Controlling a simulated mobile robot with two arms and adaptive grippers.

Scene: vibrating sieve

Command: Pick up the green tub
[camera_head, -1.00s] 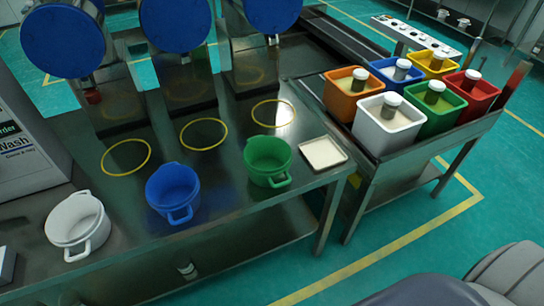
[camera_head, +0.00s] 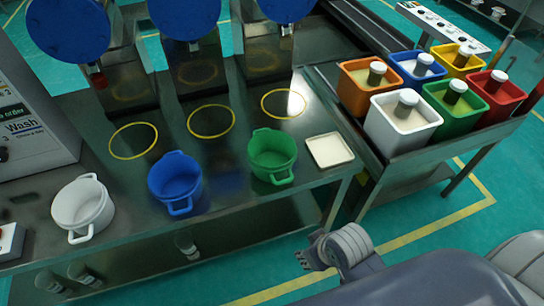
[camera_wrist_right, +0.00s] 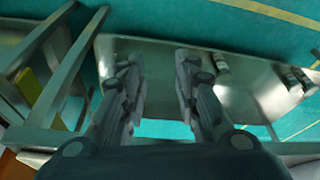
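The green tub (camera_head: 272,158), round with two side handles, stands upright on the steel table near its front right edge. It looks empty. My right gripper (camera_head: 312,250) is in front of the table and to the lower right of the tub, apart from it. In the right wrist view my right gripper (camera_wrist_right: 160,85) has its two fingers spread with nothing between them. The green tub cannot be made out in that view. My left gripper is not in view.
A blue tub (camera_head: 175,180) and a white tub (camera_head: 82,207) stand left of the green one. A cream tray (camera_head: 329,150) lies close to its right. Yellow rings mark the table behind. A cart (camera_head: 395,167) at right holds several coloured square bins.

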